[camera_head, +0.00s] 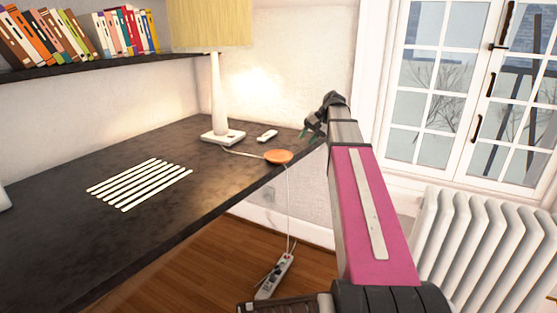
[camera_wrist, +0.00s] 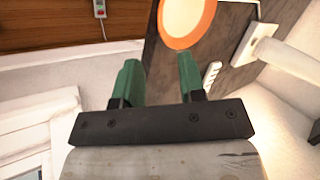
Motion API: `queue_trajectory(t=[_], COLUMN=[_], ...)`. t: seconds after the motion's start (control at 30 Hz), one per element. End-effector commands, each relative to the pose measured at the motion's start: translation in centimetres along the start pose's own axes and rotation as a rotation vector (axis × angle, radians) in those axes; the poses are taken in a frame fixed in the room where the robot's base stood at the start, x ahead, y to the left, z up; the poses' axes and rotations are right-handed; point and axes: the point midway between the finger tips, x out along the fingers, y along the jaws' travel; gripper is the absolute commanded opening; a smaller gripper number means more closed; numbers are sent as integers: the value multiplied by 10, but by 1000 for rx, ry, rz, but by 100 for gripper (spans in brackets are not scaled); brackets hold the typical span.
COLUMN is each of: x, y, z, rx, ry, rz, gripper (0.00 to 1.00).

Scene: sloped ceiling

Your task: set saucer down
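The saucer (camera_head: 278,156) is a small orange disc at the right end of the dark desk (camera_head: 90,230), close to the front edge. In the wrist view the saucer (camera_wrist: 186,18) has a pale centre and an orange rim, and its top is cut off by the frame. My gripper (camera_head: 308,132) is just right of and beyond the saucer. In the wrist view my gripper's green fingers (camera_wrist: 160,66) are spread with nothing between them. The saucer is beyond the fingertips, apart from them. Whether it lies fully flat on the desk is hard to tell.
A lamp (camera_head: 215,100) stands behind the saucer, with a small white item (camera_head: 267,136) beside it. White strips (camera_head: 140,184) lie on the desk. A cable drops past the desk edge to a power strip (camera_head: 275,277). A radiator (camera_head: 490,245) stands at right.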

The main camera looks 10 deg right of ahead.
Motion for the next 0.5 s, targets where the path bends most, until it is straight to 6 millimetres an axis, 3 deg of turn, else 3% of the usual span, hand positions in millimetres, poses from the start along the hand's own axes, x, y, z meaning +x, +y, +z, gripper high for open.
queue_trajectory(t=[0.3,0.5], x=[45,56], y=[0,-1], z=[0,-1], rx=[0,0], ry=[-1,-1], rz=[1,2], gripper=[37,37])
